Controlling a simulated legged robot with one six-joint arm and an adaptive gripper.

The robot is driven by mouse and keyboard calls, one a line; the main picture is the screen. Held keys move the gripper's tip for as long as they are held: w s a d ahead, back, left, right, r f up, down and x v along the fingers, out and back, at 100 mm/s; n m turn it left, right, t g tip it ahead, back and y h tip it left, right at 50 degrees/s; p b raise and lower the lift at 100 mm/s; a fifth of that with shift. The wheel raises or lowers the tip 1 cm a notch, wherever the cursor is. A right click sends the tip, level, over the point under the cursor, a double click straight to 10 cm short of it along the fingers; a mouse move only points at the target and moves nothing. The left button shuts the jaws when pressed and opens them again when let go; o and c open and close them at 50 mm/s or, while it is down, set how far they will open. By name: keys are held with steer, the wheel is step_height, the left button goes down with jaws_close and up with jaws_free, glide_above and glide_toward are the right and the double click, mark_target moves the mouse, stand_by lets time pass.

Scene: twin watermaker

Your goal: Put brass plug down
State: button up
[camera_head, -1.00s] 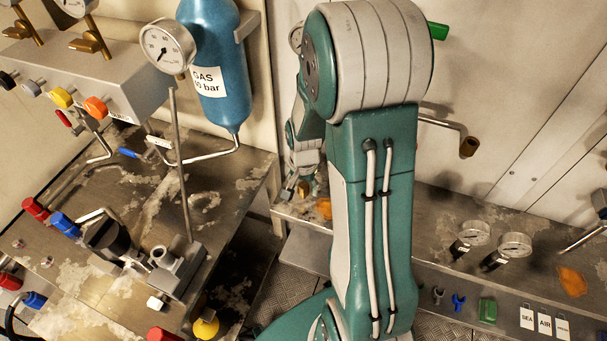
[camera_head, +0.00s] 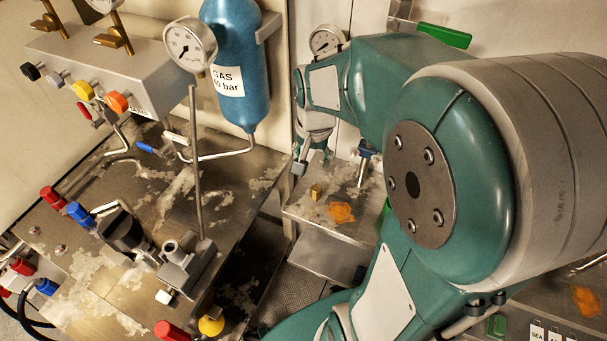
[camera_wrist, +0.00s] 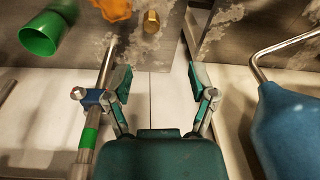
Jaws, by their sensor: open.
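The brass plug (camera_head: 316,191) stands on the stained metal bench (camera_head: 300,205) beside the wall, behind the gap in the benches. In the head view my gripper (camera_head: 312,162) is small, near the plug and above the bench; the finger details are hard to make out there.
An orange patch (camera_head: 341,212) lies beside the plug. A pipe with a blue fitting (camera_wrist: 92,97) stands close to the left finger in the wrist view. A green cup (camera_wrist: 42,34) is farther left. The blue gas bottle (camera_head: 232,65) hangs left of my arm.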

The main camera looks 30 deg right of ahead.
steer(key=s+a+r+n+t, duration=0.4)
steer(key=s+a+r+n, duration=0.4)
steer(key=s+r, duration=0.2)
steer(key=shift+s+a, duration=0.35)
steer(key=shift+s, duration=0.35)
steer(key=shift+c, duration=1.1)
steer(key=shift+d, duration=0.1)
